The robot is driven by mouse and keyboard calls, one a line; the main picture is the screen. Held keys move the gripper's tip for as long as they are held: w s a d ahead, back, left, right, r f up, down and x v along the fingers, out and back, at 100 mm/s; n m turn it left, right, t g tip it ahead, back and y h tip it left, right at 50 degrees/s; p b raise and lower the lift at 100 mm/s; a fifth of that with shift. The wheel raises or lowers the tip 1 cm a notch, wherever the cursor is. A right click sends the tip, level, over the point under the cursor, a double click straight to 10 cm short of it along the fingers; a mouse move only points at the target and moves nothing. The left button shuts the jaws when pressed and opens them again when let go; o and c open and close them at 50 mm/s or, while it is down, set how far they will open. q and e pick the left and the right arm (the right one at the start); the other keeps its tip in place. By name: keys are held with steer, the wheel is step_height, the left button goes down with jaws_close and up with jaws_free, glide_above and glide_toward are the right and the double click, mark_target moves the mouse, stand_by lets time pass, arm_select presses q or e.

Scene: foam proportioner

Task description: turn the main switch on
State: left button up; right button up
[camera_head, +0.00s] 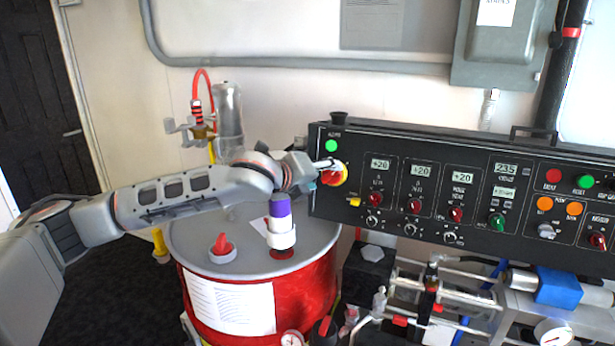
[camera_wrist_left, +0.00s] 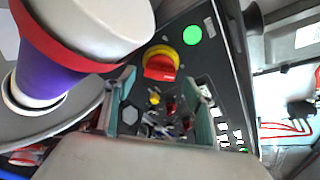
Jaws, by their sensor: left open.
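The main switch, a red rotary handle on a yellow round plate, is at the left end of the black control panel. In the head view the main switch (camera_head: 337,175) is partly hidden by my left gripper (camera_head: 322,167). In the left wrist view the main switch (camera_wrist_left: 160,64) shows clearly, just beyond the fingertips. My left gripper (camera_wrist_left: 160,80) is open, with one teal finger on each side and nothing held between them. I cannot tell whether the fingers touch the switch. My right gripper is in neither view.
The black control panel (camera_head: 460,232) carries several knobs, displays and buttons; a green light (camera_head: 331,146) sits above the switch. Below my left arm stands a red drum (camera_head: 308,290) with a purple-and-white fitting (camera_head: 280,212) on its lid. Pipes and gauges fill the space below the panel.

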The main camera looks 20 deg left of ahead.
arm_select(q)
steer(key=v, duration=0.8)
steer(key=shift+s, duration=0.35)
